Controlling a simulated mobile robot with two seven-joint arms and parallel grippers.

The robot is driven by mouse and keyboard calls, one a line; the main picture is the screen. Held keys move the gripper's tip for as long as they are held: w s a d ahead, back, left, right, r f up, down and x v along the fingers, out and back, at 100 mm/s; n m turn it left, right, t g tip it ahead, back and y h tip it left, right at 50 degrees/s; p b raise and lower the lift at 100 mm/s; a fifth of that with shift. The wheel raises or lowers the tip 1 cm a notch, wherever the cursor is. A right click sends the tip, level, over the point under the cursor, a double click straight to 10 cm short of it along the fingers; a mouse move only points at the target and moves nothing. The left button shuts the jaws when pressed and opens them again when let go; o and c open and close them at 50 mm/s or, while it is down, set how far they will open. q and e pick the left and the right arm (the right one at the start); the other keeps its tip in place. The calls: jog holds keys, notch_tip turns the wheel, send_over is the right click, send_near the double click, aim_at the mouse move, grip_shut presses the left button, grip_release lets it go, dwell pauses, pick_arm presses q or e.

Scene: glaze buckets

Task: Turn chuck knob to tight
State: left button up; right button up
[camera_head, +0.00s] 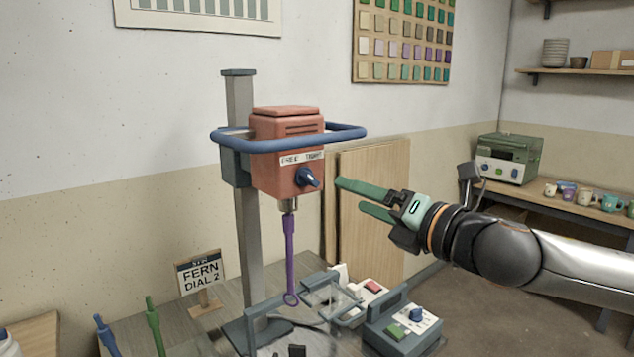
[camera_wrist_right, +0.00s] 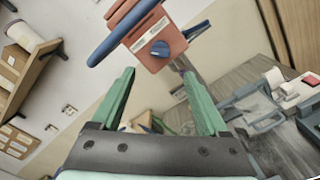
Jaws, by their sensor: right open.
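The chuck knob (camera_head: 307,177) is a dark blue knob on the front of the red mixer head (camera_head: 285,150), under a white label whose words are too small to read surely. It also shows in the right wrist view (camera_wrist_right: 160,48), beyond the fingertips. A purple paddle (camera_head: 289,255) hangs from the chuck below the head. My right gripper (camera_head: 352,197) has green fingers, open and empty, a short way to the right of the knob and apart from it. In the right wrist view its two fingers (camera_wrist_right: 158,82) stand wide apart. My left gripper is not in view.
A blue ring handle (camera_head: 345,132) surrounds the head. A grey column (camera_head: 243,200) stands behind. Below are a control box (camera_head: 400,325) with a green button and blue dial, and a sign (camera_head: 200,273) reading "FERN DIAL 2". Green and blue tools stand at lower left.

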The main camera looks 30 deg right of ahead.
aim_at(314, 181)
jog(key=w, duration=0.3)
jog(key=w+p, duration=0.1)
jog(key=w, duration=0.3)
jog(key=w+a, duration=0.1)
jog(key=w, duration=0.3)
jog(key=shift+w+p, duration=0.1)
jog(key=shift+p, duration=0.2)
jog(key=shift+c, duration=0.2)
grip_shut()
